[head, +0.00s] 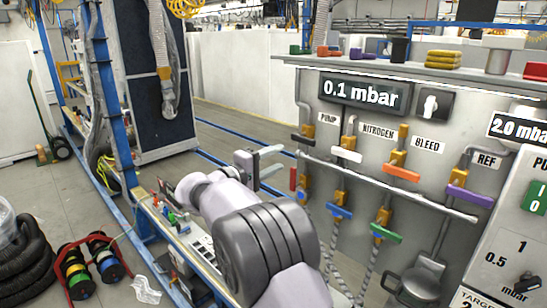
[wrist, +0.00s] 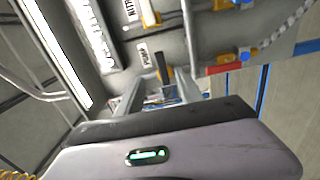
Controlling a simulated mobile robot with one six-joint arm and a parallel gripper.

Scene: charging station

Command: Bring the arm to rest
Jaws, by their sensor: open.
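My gripper (head: 277,160) is in the middle of the head view, at the end of my raised, outstretched arm. Its two pale fingers are apart with nothing between them. They point right, towards the left side of the grey charging panel (head: 330,124). In the wrist view my gripper (wrist: 160,90) is open and empty too, with the panel's labels and valves beyond the fingers. I see no contact with the panel, but the exact gap cannot be told.
The panel carries a white handle (head: 346,155), an orange handle (head: 401,173), a purple handle (head: 470,196) and a blue handle (head: 338,210). A red handle also shows in the wrist view (wrist: 222,69). A cluttered bench lies below my arm. Open floor (head: 215,118) lies behind.

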